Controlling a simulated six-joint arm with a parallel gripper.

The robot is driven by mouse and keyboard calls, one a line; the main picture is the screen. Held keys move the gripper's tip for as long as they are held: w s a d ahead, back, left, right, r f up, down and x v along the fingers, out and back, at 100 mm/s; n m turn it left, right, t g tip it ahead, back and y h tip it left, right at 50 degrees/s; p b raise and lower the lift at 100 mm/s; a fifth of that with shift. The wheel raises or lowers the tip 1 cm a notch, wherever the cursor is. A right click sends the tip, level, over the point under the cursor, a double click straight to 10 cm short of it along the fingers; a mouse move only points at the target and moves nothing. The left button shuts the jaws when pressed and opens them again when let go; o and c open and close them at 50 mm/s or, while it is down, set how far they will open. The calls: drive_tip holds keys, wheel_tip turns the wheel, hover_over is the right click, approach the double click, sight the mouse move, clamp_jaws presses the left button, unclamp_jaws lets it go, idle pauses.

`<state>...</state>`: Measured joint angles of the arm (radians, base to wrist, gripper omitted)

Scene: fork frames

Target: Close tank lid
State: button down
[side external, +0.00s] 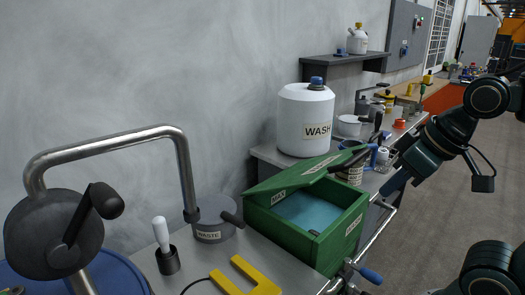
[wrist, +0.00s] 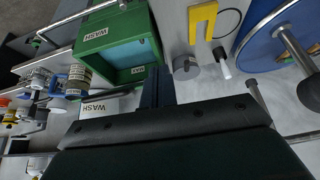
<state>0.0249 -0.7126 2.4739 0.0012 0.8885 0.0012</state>
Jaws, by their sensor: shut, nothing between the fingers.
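The green tank (side external: 340,240) stands on the bench in the side view, with blue liquid visible inside. Its green lid (side external: 300,177) is open, raised along the back side and seen at a shallow angle. A dark bar lies near the lid's right end; I cannot tell if it is the handle. In the wrist view the tank (wrist: 112,27) is at upper left, upside down. My gripper (wrist: 157,85) is shut and empty, its dark fingers pointing toward the tank. In the side view my gripper (side external: 394,183) is right of the tank, apart from it.
A white wash jug (side external: 305,118) stands behind the tank. A grey waste container (side external: 214,218), a white-handled tool (side external: 162,240) and a yellow U-shaped piece (side external: 245,280) are at left. A rail with a blue end (side external: 370,275) runs along the bench front. Cans and tools crowd the bench beyond.

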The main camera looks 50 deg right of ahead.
drive_tip(key=c, duration=2.1)
unclamp_jaws()
drive_tip(key=shift+s+a+f, duration=0.25)
drive_tip(key=shift+s, duration=0.3)
drive_tip(key=o, duration=0.7)
drive_tip(key=shift+w+r, duration=0.1)
drive_tip(key=shift+w, duration=0.05)
drive_tip(key=shift+c, duration=0.2)
drive_tip(key=shift+o, duration=0.6)
drive_tip(key=shift+w+d+r, duration=0.1)
drive_tip(key=shift+w+r, duration=0.1)
wheel_tip(320, 180, up, 8)
drive_tip(key=m+g, duration=0.5)
drive_tip(key=m, duration=1.3)
hover_over(358, 155)
drive_tip(key=shift+s+d+r, duration=0.1)
drive_tip(key=shift+s+r, duration=0.1)
drive_tip(key=shift+s, duration=0.05)
drive_tip(key=shift+f, duration=0.15)
drive_tip(key=shift+w+f, duration=0.15)
drive_tip(key=shift+f, duration=3.25)
drive_tip(key=shift+w+f, duration=0.15)
drive_tip(key=shift+f, duration=3.2)
